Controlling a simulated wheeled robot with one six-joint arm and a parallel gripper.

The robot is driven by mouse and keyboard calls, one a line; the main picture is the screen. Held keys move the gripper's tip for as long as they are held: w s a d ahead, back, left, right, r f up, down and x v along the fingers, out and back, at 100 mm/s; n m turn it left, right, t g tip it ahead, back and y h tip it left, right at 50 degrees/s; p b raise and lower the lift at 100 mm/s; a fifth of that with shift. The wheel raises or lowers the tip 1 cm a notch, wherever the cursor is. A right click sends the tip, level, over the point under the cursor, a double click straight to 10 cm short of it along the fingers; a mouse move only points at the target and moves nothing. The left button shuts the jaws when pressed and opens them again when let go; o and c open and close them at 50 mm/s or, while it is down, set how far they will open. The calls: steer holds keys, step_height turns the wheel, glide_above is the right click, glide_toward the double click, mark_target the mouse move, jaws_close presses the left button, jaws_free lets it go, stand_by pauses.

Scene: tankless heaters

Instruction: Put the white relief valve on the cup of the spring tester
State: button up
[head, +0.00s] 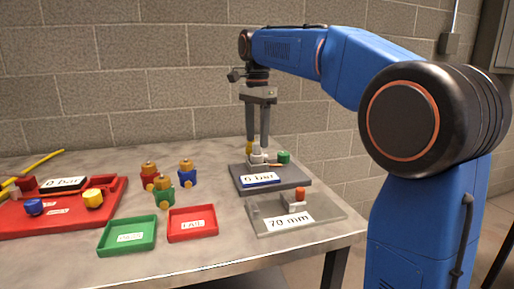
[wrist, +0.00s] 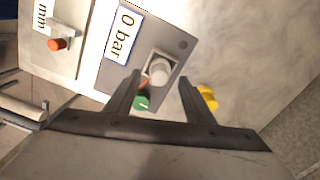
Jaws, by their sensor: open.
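The white relief valve (head: 257,152) stands upright on the dark grey plate (head: 298,181) that bears a bar readout (head: 261,179), which I take as the spring tester. In the wrist view the white valve (wrist: 159,71) appears seated in a pale square cup, and the readout says 0 bar (wrist: 126,33). My gripper (head: 258,149) points down over it, open; in the wrist view its fingers (wrist: 160,83) stand apart with the valve between and slightly beyond their tips. Contact with the fingers cannot be told. A green knob (head: 283,157) sits beside the valve.
A yellow valve (head: 249,147) stands behind the plate. A 70 mm gauge (head: 328,212) with an orange-topped piece is in front. Several coloured valves (head: 163,197) stand left of the plate, with green (head: 103,249) and red (head: 214,230) trays nearer. A red station (head: 52,222) is far left.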

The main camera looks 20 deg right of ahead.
step_height(320, 180, up, 7)
steer(key=shift+f, duration=0.15)
steer(key=shift+s, duration=0.1)
stand_by(0.3)
